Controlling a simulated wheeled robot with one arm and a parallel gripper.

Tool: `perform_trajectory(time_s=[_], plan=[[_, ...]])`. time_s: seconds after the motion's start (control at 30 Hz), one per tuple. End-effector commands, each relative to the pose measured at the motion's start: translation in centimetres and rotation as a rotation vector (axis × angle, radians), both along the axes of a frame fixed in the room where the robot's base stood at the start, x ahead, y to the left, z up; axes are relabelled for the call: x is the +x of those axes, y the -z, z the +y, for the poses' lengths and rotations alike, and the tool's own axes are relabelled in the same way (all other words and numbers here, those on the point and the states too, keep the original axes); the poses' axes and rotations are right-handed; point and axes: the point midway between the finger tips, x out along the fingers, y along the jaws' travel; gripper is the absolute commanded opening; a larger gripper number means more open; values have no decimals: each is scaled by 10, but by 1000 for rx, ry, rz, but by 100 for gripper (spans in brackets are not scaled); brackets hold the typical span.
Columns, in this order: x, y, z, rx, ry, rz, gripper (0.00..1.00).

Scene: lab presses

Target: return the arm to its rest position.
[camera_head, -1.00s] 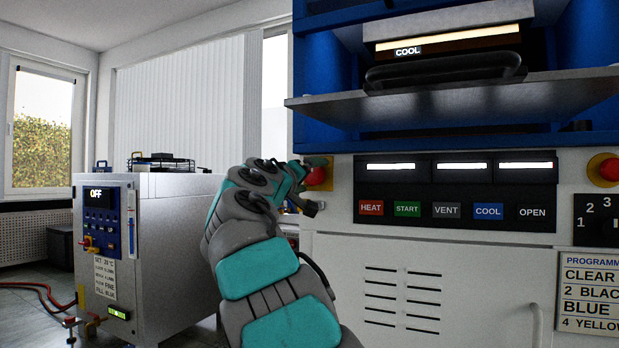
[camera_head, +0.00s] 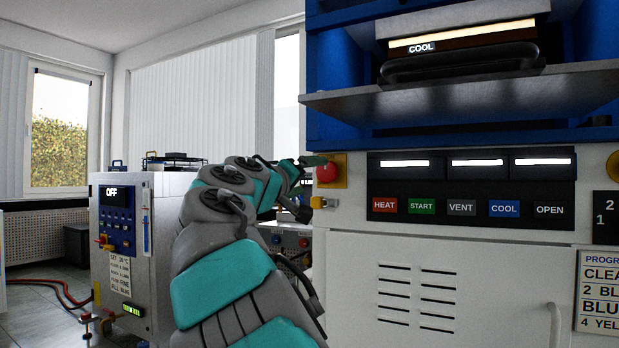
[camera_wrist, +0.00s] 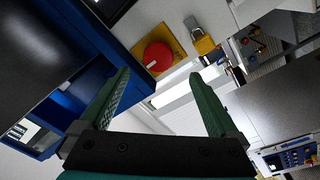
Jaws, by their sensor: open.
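My arm reaches forward in the head view, with teal and grey links bent toward the press. My gripper (camera_head: 318,181) is at the press's left front edge, close to the red stop button (camera_head: 327,172). In the wrist view my gripper (camera_wrist: 165,95) has its two green fingers spread wide, with nothing between them. The red button (camera_wrist: 157,57) on its yellow plate lies beyond the fingertips there. I cannot tell the exact gap between the fingers and the press.
The large press (camera_head: 450,267) fills the right, with its grey shelf (camera_head: 450,95) jutting out above a row of labelled buttons. A smaller metal cabinet (camera_head: 170,250) marked OFF stands at the left. Red hoses (camera_head: 50,290) lie on the floor at the far left.

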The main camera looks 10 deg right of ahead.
Motion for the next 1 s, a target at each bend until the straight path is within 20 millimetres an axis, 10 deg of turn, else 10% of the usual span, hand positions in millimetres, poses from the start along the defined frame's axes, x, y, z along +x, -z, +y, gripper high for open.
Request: perform_trajectory(time_s=[0.27, 0.47, 0.7, 1.0], plan=[[-1, 1, -3, 4, 3, 4, 96], [-19, 30, -54, 83, 79, 116, 96], [-87, 131, -143, 311, 210, 396, 96], [-218, 276, -168, 638, 285, 767, 96]])
